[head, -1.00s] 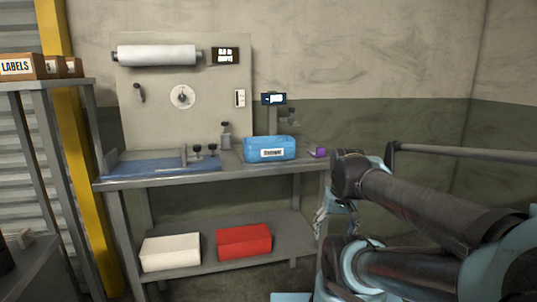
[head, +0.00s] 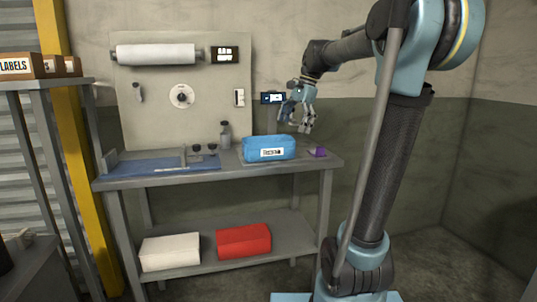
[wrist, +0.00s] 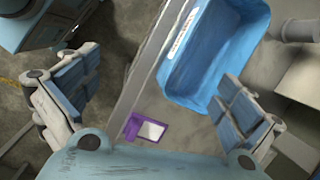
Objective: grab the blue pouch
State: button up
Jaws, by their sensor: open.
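The blue pouch (head: 270,147) is a box-like blue item with a white label on its front. It rests on the right part of the workbench top. In the wrist view the pouch (wrist: 213,60) shows at upper right, with its label on its left side. My gripper (head: 296,120) is above and slightly right of the pouch, apart from it.
A small purple item (head: 318,152) lies right of the pouch on the workbench (head: 200,180). A small display (head: 272,98) stands behind the pouch. A blue mat (head: 160,164) lies at left. White (head: 170,251) and red (head: 244,240) packs sit on the lower shelf.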

aim_at(265, 149)
jog(key=w+a+r+m+y, duration=0.1)
jog(key=w+a+r+m, duration=0.2)
jog(key=w+a+r, duration=0.35)
jog(key=shift+g, duration=0.4)
jog(key=x, duration=0.4)
jog(key=d+x, duration=0.1)
jog(key=x, duration=0.3)
jog(key=w+d+f+x, duration=0.1)
jog(key=x, duration=0.3)
jog(key=shift+w+d+f, duration=0.1)
jog(key=shift+f, duration=0.1)
jog(key=shift+x, duration=2.85)
jog(key=shift+d, duration=0.15)
jog(key=c, duration=0.6)
